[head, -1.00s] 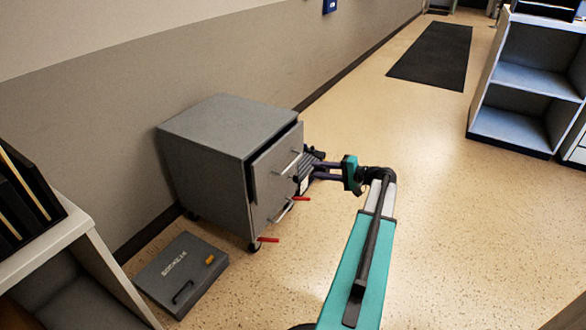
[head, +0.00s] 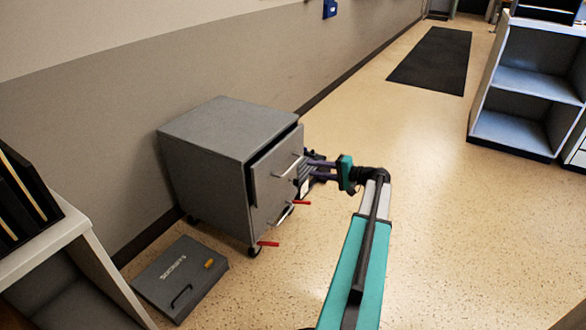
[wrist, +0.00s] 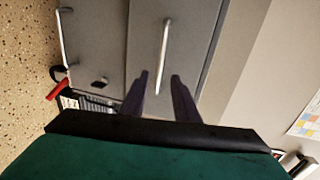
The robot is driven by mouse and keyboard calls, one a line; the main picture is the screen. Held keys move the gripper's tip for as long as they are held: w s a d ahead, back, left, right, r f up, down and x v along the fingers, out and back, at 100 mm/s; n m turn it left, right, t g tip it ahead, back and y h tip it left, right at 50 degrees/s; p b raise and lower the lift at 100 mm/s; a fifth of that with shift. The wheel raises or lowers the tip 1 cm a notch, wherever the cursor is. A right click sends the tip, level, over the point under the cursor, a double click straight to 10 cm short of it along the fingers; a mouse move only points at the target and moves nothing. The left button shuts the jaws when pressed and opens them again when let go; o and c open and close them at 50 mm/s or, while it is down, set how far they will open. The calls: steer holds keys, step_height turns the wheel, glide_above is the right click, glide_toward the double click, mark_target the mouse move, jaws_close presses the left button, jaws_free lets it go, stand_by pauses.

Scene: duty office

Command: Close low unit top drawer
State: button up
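The low unit (head: 205,165) is a grey two-drawer cabinet on casters against the wall. Its top drawer (head: 272,174) stands partly out of the body, and the lower drawer looks shut. The top drawer has a pale bar handle (head: 289,166), which also shows upright in the wrist view (wrist: 166,50). My gripper (head: 308,165) is beside the drawer front, its fingertips partly hidden in the head view.
A grey lettered case (head: 180,278) lies on the floor before the unit. A shelf (head: 45,240) is at left, an open bookcase (head: 530,85) at right. Floor to the right is clear.

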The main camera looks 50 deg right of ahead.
mark_target(294, 164)
steer(key=b+x, duration=0.2)
steer(key=x, duration=0.8)
steer(key=shift+b, duration=0.3)
jaws_close()
